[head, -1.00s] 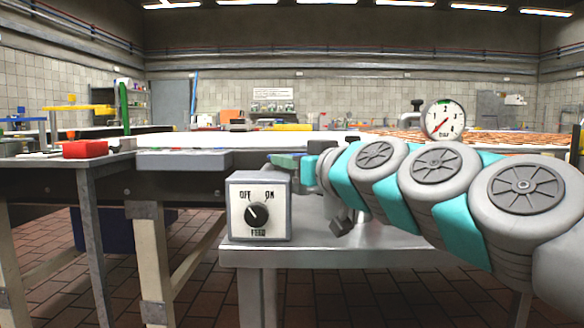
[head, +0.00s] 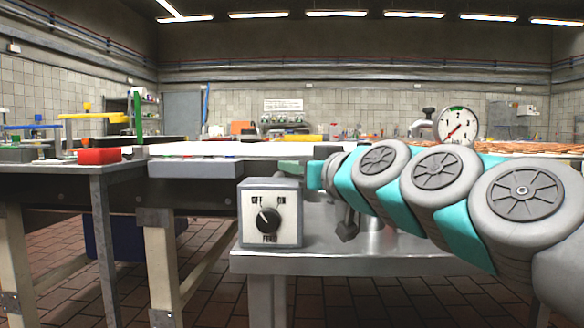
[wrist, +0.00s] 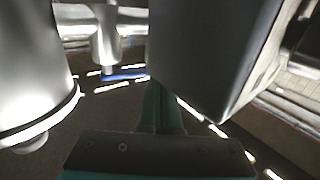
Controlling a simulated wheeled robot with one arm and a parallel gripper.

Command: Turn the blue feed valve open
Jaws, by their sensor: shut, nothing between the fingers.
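In the wrist view a bright blue strip (wrist: 125,77) shows below a silver pipe fitting (wrist: 107,35), left of my fingers. It may be the blue valve's handle, but most of it is hidden. No blue valve can be made out in the head view; my arm covers that area. My gripper (wrist: 163,108) is shut and empty, with its green fingers together between a large silver cylinder (wrist: 32,70) and a dark grey box (wrist: 205,50). In the head view my gripper (head: 291,166) points left behind the FEED box (head: 271,213). Contact with the blue strip cannot be told.
The FEED box's black knob (head: 269,220) points up-left, toward OFF. It stands on a grey metal stand (head: 350,262). A pressure gauge (head: 457,126) rises behind my arm. A table with a red block (head: 99,156) stands at left. Brick-tiled floor is open below.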

